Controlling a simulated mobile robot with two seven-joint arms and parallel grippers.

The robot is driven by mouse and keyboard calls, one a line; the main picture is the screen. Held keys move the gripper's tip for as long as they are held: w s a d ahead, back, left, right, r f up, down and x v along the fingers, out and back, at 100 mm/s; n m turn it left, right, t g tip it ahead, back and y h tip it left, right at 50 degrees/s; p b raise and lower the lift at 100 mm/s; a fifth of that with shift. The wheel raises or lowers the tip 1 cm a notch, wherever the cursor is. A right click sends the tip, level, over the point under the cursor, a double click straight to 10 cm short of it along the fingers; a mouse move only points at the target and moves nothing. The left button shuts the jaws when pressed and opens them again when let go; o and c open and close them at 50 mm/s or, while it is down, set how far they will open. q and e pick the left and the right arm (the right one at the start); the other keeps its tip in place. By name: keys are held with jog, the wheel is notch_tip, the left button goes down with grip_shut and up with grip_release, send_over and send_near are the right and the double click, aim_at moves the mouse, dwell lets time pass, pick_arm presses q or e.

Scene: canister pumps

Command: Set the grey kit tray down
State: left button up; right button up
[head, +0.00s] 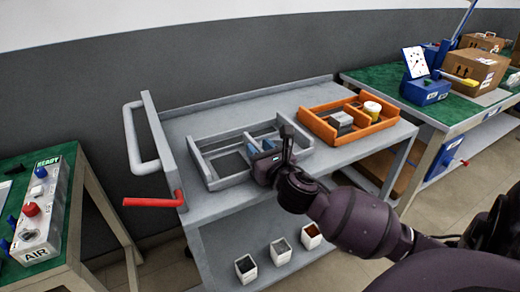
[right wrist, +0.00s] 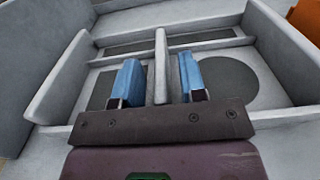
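The grey kit tray (head: 230,181) rests flat, as far as I can see, on the top of the grey cart (head: 185,125). It is divided into compartments with dark recesses and looks empty. In the right wrist view its walls and central divider (right wrist: 160,60) show close up. My right gripper (head: 262,147) is low over the tray. In the right wrist view its two blue fingers (right wrist: 160,85) stand on either side of the divider, with a visible gap on each side. It holds nothing. My left gripper is not in view.
A red lever (head: 152,202) and a grey handle (head: 135,140) are at the cart's left end. Small bins (head: 280,251) sit on the lower shelf.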

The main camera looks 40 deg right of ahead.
jog(key=shift+r, duration=0.1)
jog(key=shift+s, duration=0.15)
jog(key=p+v, duration=0.2)
jog(key=v, duration=0.8)
jog(key=s+a+f+m+g+y, duration=0.2)
jog(key=s+f+m, duration=0.8)
jog(key=m, duration=0.6)
jog(key=s+a+f+m+g+y, duration=0.2)
jog(key=s+a+f+m+g, duration=0.3)
jog(key=s+f+m, duration=0.5)
notch_tip(320, 180, down, 2)
jog(key=a+m, duration=0.1)
jog(key=m, duration=0.5)
jog(key=shift+s+a+f+g, duration=0.2)
jog(key=shift+a+f+g, duration=0.05)
jog(key=shift+a+g, duration=0.1)
